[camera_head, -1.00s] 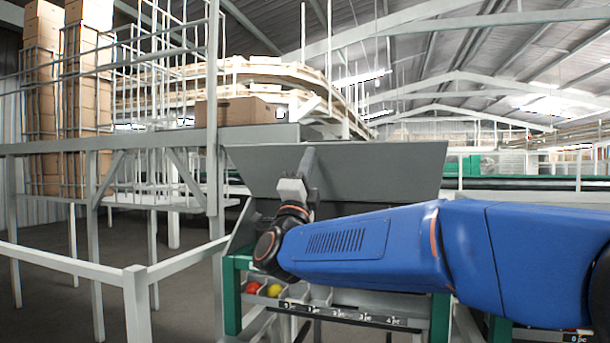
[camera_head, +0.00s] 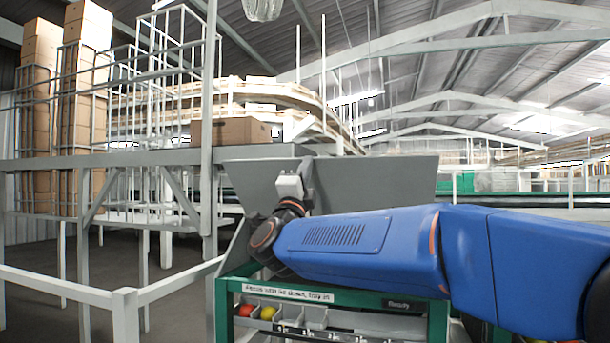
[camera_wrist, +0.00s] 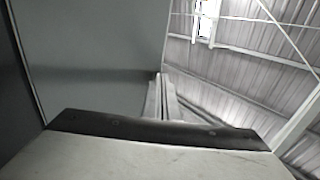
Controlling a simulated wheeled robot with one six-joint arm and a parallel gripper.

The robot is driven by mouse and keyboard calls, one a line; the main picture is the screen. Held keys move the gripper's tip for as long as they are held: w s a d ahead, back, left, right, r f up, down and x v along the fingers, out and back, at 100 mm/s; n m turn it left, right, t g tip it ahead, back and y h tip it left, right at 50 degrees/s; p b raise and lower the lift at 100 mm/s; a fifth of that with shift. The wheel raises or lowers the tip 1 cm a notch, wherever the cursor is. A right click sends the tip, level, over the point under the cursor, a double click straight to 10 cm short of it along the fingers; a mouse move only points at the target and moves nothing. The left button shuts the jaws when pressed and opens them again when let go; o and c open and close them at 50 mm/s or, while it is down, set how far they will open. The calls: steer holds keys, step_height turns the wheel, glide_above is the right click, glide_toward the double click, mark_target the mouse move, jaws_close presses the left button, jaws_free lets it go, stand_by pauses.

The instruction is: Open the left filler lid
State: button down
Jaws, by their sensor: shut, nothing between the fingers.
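A wide grey panel (camera_head: 375,183), which looks like the filler lid, stands raised and leaning back above the green-framed station. My gripper (camera_head: 308,168) is shut and empty, pointing up in front of the panel's left part. In the wrist view my gripper's fingers (camera_wrist: 163,98) are together beside a large flat grey surface (camera_wrist: 95,45) that fills the left side. I cannot tell whether they touch it. My blue arm hides the panel's lower part and its hinge side.
Below is a green frame (camera_head: 290,292) with a label strip and small bins (camera_head: 315,317); a red and a yellow fruit show at left. A white railing (camera_head: 60,290) stands front left. Stacked cartons (camera_head: 85,110) and a conveyor (camera_head: 250,92) are behind.

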steer(key=shift+g+y, duration=0.4)
steer(key=shift+g, duration=0.5)
steer(key=x, duration=0.5)
steer(key=r+x, duration=0.1)
steer(key=x, duration=0.2)
steer(key=shift+r, duration=0.2)
steer(key=shift+x, duration=0.9)
steer(key=shift+f, duration=0.1)
